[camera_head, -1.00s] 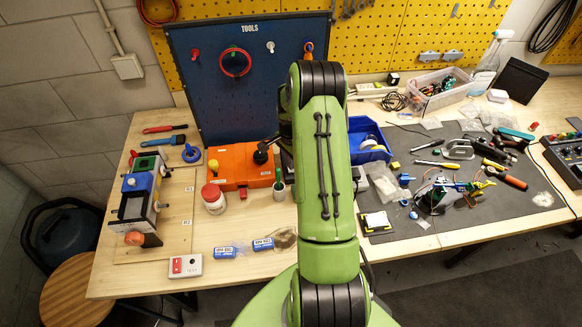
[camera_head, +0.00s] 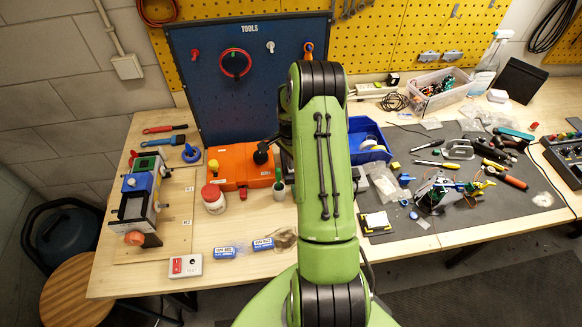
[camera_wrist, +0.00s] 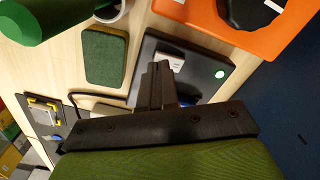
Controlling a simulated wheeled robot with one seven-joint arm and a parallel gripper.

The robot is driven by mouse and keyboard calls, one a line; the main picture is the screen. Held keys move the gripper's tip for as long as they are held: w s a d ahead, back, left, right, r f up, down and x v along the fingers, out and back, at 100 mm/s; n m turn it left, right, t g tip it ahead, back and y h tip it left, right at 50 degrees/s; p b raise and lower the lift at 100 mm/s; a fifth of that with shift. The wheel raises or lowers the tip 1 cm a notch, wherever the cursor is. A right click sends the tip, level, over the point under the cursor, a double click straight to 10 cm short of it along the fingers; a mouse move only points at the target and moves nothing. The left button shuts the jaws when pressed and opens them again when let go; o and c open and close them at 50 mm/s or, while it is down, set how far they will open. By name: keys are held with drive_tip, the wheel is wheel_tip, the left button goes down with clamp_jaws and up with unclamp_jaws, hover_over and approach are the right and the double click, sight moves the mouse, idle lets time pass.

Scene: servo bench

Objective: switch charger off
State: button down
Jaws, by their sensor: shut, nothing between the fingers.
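A black box (camera_wrist: 206,62) with a lit green spot (camera_wrist: 220,73) lies under my gripper in the wrist view; it looks like the charger. A pale label or plate (camera_wrist: 168,58) shows on its top, partly behind my fingers. My gripper (camera_wrist: 158,68) is shut and empty, with its fingertips over the box near this plate. I cannot tell whether they touch it. No switch shows clearly. In the head view my arm hides the gripper and most of this box.
An orange case (camera_head: 238,165) stands left of my arm, close to the black box; its edge also shows in the wrist view (camera_wrist: 240,33). A green pad (camera_wrist: 105,55) and a cup (camera_wrist: 112,12) lie near my fingers. A blue bin (camera_head: 368,150) stands right of my arm.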

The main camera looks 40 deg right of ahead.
drive_tip(key=shift+f+b, duration=0.85)
drive_tip(key=shift+f, duration=0.1)
idle(0.6)
drive_tip(key=shift+r+p, duration=2)
drive_tip(key=shift+r, duration=1.55)
